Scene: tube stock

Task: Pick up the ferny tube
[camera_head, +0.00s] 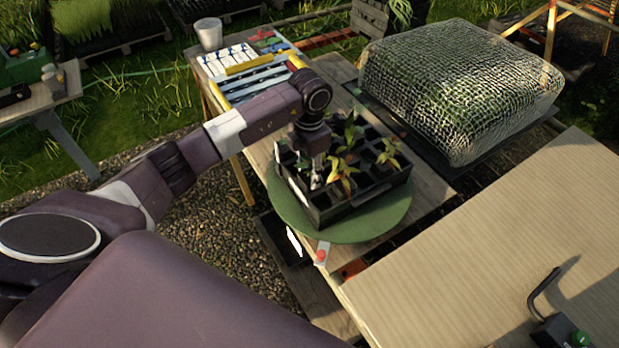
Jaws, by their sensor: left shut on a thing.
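A black tray (362,207) of square cells stands on a round green turntable (372,233) on the wooden bench. Several cells hold small plants: a reddish-yellow one (342,172) near the front, a yellowish one (388,154) to the right and a taller green one (348,132) behind. Other cells look dark and empty. My left gripper (316,182) points down into the left part of the tray, beside the reddish-yellow plant. It is shut on a tube that the fingers mostly hide; I cannot tell whether its plant is ferny. My right gripper is out of view.
A netted plant block (460,85) stands behind right. A white cup (208,34) and a rack with labels and coloured strips (245,68) are at the back left.

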